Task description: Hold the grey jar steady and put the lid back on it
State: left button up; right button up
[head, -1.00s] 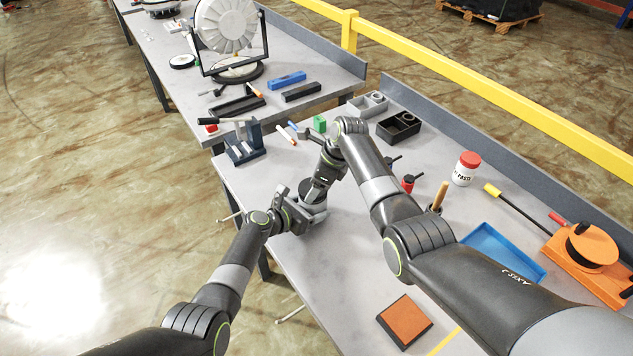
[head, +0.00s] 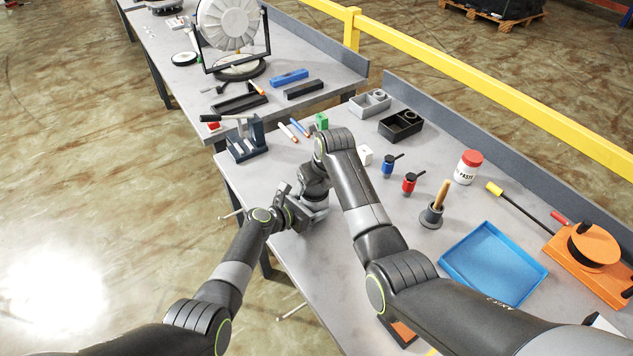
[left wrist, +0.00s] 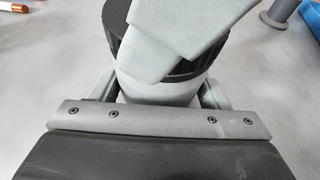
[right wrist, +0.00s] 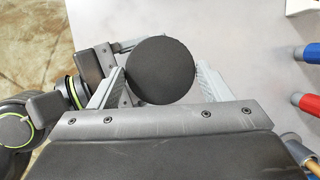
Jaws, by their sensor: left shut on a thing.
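The grey jar (left wrist: 140,88) stands upright near the table's left edge, between the fingers of my left gripper (head: 290,216), which is shut on it. The round black lid (right wrist: 161,70) lies between the fingers of my right gripper (right wrist: 160,78), one finger close on each side; I cannot tell whether they press on it. In the left wrist view the lid (left wrist: 118,28) is at the top of the jar, partly hidden by a right finger. Whether it is fully seated is not clear. In the head view my right gripper hides most of the jar and lid.
A blue tray (head: 490,262), a grey holder with a wooden handle (head: 432,217), red (head: 408,184) and blue (head: 388,168) small tools and a white paste jar (head: 467,167) stand to the right. A clamp-like fixture (head: 246,140) is behind. The table between is mostly clear.

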jog(key=o, duration=0.3)
jog(key=shift+r, duration=2.3)
jog(key=shift+o, duration=0.5)
jog(key=shift+o, duration=0.8)
jog(key=v, duration=1.2)
